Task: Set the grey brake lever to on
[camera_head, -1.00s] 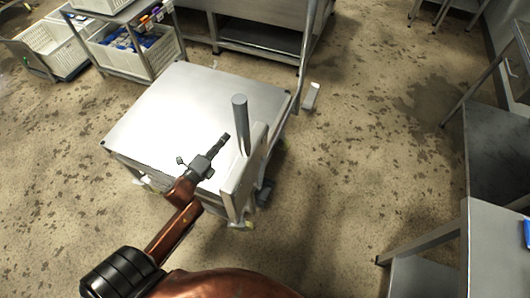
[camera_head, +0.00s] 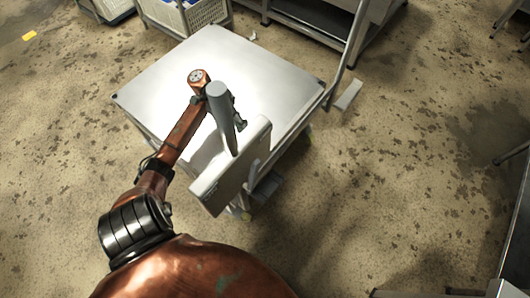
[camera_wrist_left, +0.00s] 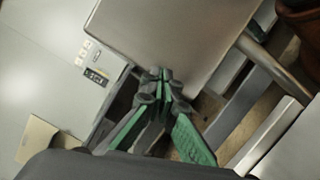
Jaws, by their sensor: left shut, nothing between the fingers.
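The grey brake lever (camera_head: 224,118) is a thick round bar in the head view. It rises from beside a pale grey box-like panel (camera_head: 232,170) on the near side of a cart, tilted a little to the left in the picture. My left gripper (camera_head: 240,123) is just behind and right of the lever, mostly hidden by it; I cannot tell whether they touch. In the left wrist view the green and black fingers of the left gripper (camera_wrist_left: 163,75) meet at their tips with nothing between them, over the edge of a flat grey panel (camera_wrist_left: 170,35). My right gripper is not in view.
The cart's flat metal top (camera_head: 255,75) is bare. A white crate (camera_head: 190,14) stands behind it, and a metal bench (camera_head: 310,15) is at the back. Open floor lies to the right of the cart. Small labels (camera_wrist_left: 96,74) show in the wrist view.

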